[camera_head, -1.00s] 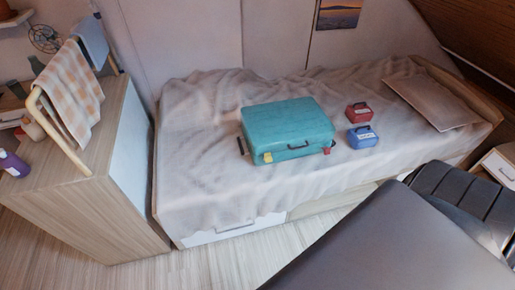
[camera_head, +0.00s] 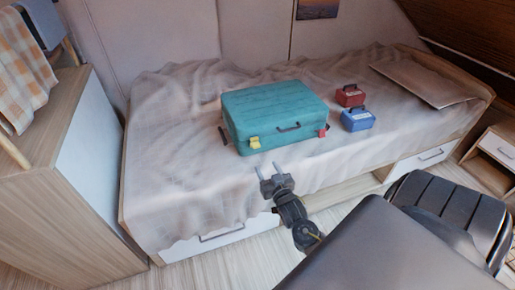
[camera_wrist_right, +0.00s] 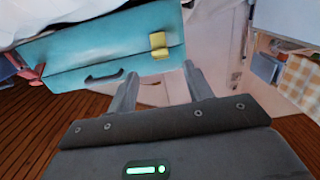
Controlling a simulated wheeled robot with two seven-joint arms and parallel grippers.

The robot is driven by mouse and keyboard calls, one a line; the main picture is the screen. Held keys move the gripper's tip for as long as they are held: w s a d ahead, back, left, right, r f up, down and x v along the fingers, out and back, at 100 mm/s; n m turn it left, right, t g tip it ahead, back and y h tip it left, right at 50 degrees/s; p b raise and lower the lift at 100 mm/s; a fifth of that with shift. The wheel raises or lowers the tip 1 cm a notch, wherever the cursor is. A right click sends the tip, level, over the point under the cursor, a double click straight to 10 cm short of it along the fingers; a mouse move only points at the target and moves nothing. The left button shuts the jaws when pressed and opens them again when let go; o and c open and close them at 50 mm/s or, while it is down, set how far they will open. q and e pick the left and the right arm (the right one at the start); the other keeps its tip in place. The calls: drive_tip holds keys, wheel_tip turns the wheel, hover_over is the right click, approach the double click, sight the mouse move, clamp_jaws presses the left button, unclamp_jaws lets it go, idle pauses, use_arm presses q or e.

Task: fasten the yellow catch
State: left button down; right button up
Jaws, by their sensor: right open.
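The yellow catch (camera_head: 255,142) is on the front face of a teal suitcase (camera_head: 272,108), near its left end. The suitcase lies closed-looking on the bed. A red catch (camera_head: 323,131) is near the right end of the same face. My right gripper (camera_head: 268,172) is open and empty, in front of and below the yellow catch, apart from it. In the right wrist view the yellow catch (camera_wrist_right: 159,45) shows beyond the fingertips (camera_wrist_right: 160,75), between them. Whether the catch is fastened I cannot tell. My left gripper is not in view.
A red box (camera_head: 350,95) and a blue box (camera_head: 357,119) stand on the bed (camera_head: 178,165) right of the suitcase. A wooden cabinet (camera_head: 60,190) stands left.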

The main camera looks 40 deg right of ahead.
sight(256, 145)
drive_tip(key=x, duration=0.3)
drive_tip(key=r+x, duration=0.1)
drive_tip(key=x, duration=0.5)
drive_tip(key=shift+w+d+r+b, duration=0.2)
drive_tip(key=shift+w+r+b, duration=0.05)
drive_tip(key=shift+w+b, duration=0.05)
drive_tip(key=shift+w+d, duration=0.15)
drive_tip(key=shift+w, duration=0.35)
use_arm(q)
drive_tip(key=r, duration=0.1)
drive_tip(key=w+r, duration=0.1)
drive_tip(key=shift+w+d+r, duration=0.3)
use_arm(e)
drive_tip(key=shift+w, duration=0.1)
drive_tip(key=shift+c, duration=0.4)
